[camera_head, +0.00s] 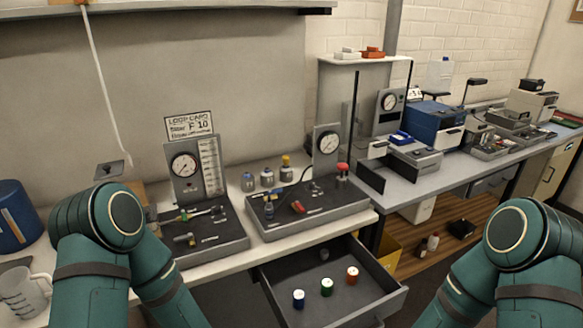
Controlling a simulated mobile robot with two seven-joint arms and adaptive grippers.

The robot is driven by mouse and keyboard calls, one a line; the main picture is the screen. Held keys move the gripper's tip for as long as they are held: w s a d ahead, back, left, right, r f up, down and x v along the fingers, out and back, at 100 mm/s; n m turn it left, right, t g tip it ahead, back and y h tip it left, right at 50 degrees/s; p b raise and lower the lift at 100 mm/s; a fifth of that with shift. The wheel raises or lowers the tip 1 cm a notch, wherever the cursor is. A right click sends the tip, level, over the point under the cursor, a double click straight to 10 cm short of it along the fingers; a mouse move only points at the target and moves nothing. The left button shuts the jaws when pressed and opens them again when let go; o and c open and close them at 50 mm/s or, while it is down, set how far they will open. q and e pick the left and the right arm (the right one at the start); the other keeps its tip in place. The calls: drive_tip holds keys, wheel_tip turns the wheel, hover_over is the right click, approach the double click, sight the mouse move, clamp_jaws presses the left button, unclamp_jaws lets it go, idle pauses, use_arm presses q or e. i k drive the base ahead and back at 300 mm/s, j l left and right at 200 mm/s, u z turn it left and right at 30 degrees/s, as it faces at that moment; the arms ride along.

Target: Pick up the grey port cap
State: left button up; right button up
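A small dark grey cap (324,254), which looks like the grey port cap, is at the back of the open drawer (391,297). Closer to the drawer's front are a blue cap (298,299), a green cap (327,287) and an orange cap (352,275), set apart from one another. Teal links of both my arms show at the lower left and lower right. Neither gripper is in view, so I cannot see their fingers or anything in them.
Above the drawer, the bench carries two grey gauge rigs (200,250) (335,206) and several small bottles (267,178). A second bench (445,172) with instruments runs right.

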sight(324, 253)
drive_tip(key=l+u, duration=0.35)
drive_tip(key=l, duration=0.6)
drive_tip(key=l+u, duration=0.35)
drive_tip(key=l, duration=0.6)
drive_tip(key=l+u, duration=0.35)
drive_tip(key=l, duration=0.6)
drive_tip(key=l+u, duration=0.4)
drive_tip(key=l, duration=0.5)
drive_tip(key=i+l+u, duration=0.2)
drive_tip(key=l, duration=0.25)
drive_tip(key=l+u, duration=0.2)
drive_tip(key=l, duration=0.25)
drive_tip(key=i+l, duration=0.15)
drive_tip(key=l, duration=0.25)
drive_tip(key=i+l+u, duration=0.15)
drive_tip(key=l, duration=0.25)
